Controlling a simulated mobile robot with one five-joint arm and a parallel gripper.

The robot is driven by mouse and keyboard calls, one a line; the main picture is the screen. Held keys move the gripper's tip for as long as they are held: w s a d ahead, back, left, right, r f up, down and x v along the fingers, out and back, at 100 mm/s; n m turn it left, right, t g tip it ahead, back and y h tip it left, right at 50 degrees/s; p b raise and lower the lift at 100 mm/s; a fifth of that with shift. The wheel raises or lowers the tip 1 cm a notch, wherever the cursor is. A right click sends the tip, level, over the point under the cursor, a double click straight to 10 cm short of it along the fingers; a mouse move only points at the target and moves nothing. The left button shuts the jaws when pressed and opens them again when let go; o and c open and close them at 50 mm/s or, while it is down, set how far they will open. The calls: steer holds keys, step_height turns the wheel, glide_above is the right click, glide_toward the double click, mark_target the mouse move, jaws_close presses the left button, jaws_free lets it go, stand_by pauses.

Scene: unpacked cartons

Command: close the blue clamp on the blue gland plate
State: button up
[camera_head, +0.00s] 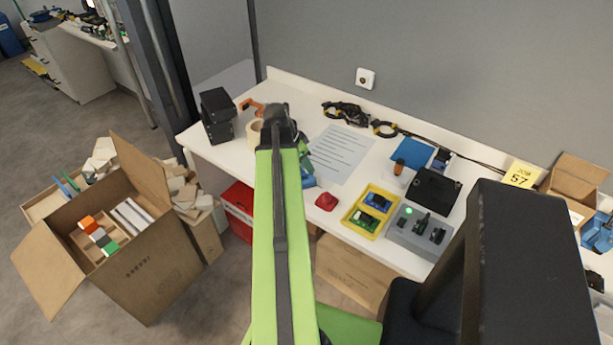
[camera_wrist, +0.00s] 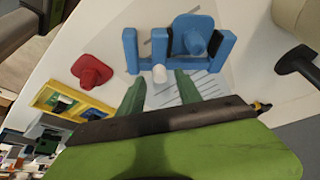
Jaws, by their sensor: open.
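A blue fixture with two upright ends, which looks like the blue clamp (camera_wrist: 131,52), is in the upper middle of the wrist view. A blue plate with a round stub, which looks like the blue gland plate (camera_wrist: 202,24), sits between its ends. A short white cylinder (camera_wrist: 159,73) stands at the fixture's near side; I cannot tell if it is attached. My gripper (camera_wrist: 160,85) is open, its two green fingers apart just in front of the fixture, with nothing held. In the head view my arm hides most of the blue fixture (camera_head: 308,181).
A printed sheet (camera_head: 340,152) lies behind.

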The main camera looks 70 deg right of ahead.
steer(key=shift+b+x, duration=0.4)
steer(key=shift+x, duration=0.5)
jaws_close()
stand_by(0.8)
